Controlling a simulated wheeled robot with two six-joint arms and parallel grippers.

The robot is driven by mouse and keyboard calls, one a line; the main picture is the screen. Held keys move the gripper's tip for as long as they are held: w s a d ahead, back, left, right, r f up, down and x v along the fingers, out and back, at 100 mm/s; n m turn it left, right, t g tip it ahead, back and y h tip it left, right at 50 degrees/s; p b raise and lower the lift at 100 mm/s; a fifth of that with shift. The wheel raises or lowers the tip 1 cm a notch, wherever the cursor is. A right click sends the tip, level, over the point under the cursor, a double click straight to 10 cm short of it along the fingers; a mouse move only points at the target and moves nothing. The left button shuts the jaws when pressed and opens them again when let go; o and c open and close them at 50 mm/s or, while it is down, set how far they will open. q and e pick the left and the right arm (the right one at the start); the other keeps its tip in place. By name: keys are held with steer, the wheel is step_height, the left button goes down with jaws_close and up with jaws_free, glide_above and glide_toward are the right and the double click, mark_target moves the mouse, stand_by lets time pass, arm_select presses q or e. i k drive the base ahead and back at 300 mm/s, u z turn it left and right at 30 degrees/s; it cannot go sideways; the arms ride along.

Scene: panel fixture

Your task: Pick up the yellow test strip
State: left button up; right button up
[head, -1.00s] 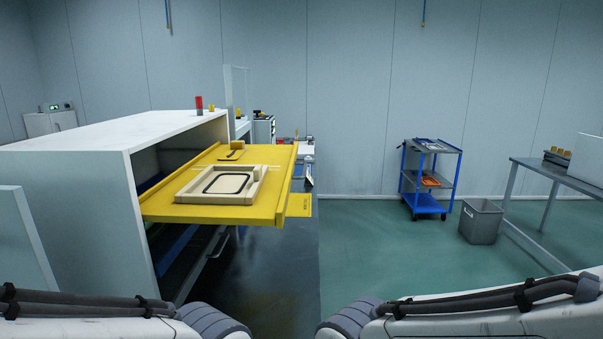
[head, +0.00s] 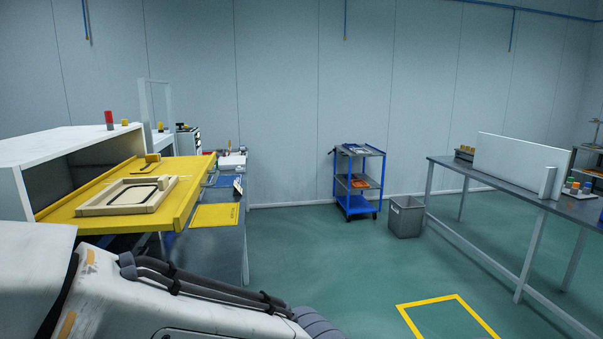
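I cannot make out a yellow test strip for certain in the head view. A yellow drawer-like panel (head: 190,190) juts out of a white cabinet (head: 45,147) at the left. A beige frame fixture with a black outline (head: 128,195) lies on it, and a small yellow block (head: 152,158) sits behind the frame. A flat yellow sheet (head: 215,215) lies on a dark bench beyond the panel. One of my arms crosses the lower left. Neither gripper is in view.
A blue cart (head: 357,200) and a grey bin (head: 406,216) stand at the back. A long grey bench (head: 500,186) with a white upright panel (head: 532,163) runs along the right. Yellow tape (head: 452,299) marks the floor. The green floor in the middle is clear.

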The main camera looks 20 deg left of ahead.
mark_target(153, 160)
steer(key=z, duration=0.55)
steer(key=i, duration=0.9)
steer(key=u, duration=1.9)
